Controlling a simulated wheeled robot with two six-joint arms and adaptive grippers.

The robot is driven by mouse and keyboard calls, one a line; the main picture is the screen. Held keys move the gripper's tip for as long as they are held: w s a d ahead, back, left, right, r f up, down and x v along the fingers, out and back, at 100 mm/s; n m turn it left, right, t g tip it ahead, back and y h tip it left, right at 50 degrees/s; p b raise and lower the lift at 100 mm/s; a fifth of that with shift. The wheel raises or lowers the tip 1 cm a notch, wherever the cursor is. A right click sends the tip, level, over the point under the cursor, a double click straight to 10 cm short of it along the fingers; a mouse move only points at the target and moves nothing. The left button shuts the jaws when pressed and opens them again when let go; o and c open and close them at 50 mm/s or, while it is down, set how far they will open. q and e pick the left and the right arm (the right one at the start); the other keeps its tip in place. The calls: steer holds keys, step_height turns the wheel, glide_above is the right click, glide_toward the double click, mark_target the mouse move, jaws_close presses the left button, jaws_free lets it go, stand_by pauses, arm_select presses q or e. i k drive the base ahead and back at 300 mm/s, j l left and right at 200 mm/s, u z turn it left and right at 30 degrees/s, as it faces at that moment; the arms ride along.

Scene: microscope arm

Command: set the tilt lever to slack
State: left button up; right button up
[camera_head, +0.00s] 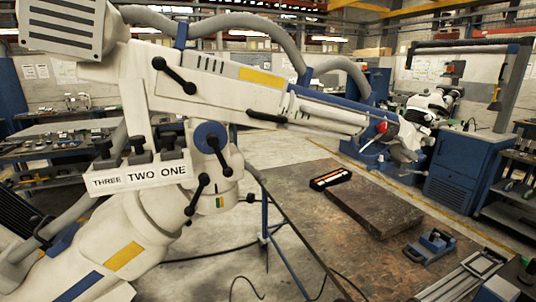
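A large white microscope arm (222,88) with blue and yellow patches reaches from the upper left toward the right. A slim black handle (267,117) points right along the arm. Small green and orange marks (219,201) sit on the lower joint. No readable word names the tilt lever, so I cannot tell which it is. Neither of my grippers shows.
A label strip (138,177) reads THREE, TWO, ONE under black knobs. A brown worktable (300,195) holds a dark slab (375,205), a black tray (331,179) and a blue device (430,246). Cables hang below. Blue cabinets stand at right.

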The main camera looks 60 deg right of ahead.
mark_target(212, 139)
steer(key=z, duration=1.45)
